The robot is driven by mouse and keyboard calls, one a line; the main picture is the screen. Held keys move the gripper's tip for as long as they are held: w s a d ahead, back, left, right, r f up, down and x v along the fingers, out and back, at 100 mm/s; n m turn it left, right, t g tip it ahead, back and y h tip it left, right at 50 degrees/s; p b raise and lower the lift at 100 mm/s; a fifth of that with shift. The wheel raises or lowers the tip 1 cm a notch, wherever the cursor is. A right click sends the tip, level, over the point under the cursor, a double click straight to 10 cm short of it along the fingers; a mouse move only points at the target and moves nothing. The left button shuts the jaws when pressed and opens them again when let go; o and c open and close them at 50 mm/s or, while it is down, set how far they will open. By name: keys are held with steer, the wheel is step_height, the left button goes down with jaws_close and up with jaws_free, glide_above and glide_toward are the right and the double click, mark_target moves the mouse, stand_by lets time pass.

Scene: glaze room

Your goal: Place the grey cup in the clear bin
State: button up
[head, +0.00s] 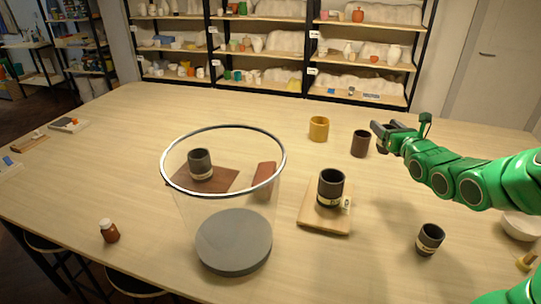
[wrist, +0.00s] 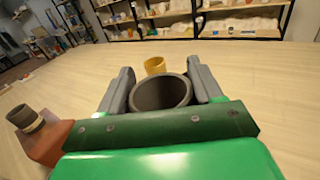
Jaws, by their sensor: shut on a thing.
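My gripper (head: 396,134) is at the right back of the table, its fingers shut on a dark grey cup (head: 384,146). In the wrist view my gripper (wrist: 160,85) has a finger on each side of this cup (wrist: 160,93). The cup is open at the top and looks roughly upright; its lower part is hidden. The clear bin (head: 235,240) stands at front left in the head view, with a pale rim and grey floor. It looks empty, well to the left of my gripper.
Other banded grey cups stand on a brown mat (head: 222,183) seen through the bin, on a wooden board (head: 325,224), and on bare table (head: 430,239). A brown cup (head: 360,144) and yellow mug (head: 319,129) stand left of my gripper. A small bottle (head: 109,231) is front left.

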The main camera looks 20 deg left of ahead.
steer(key=s+a+f+n+g+y, duration=0.1)
steer(key=s+a+n+g+y, duration=0.2)
steer(key=a, duration=0.6)
steer(key=s+a+f+n+g+y, duration=0.1)
steer(key=s+a+n+g+y, duration=0.2)
steer(key=a+g, duration=0.45)
steer(key=s+a+f+n+g+y, duration=0.1)
steer(key=a+n+g+y, duration=0.25)
steer(key=a, duration=0.65)
steer(key=shift+n+t+h, duration=0.35)
steer(key=shift+n+t, duration=0.1)
steer(key=shift+t, duration=0.05)
steer(key=shift+w+a+f, duration=0.9)
steer(key=shift+w+f, duration=1.2)
steer(key=shift+w+a+f, duration=0.85)
steer(key=shift+w+f, duration=1.2)
steer(key=shift+w, duration=0.1)
steer(key=shift+w+a+f, duration=0.9)
steer(key=shift+w+f, duration=1.2)
steer(key=shift+f, duration=0.1)
steer(key=o, duration=1.1)
steer(key=shift+o, duration=0.2)
steer(key=d, duration=0.4)
steer(key=s+d, duration=0.1)
steer(key=d, duration=0.7)
steer(key=shift+s, duration=0.3)
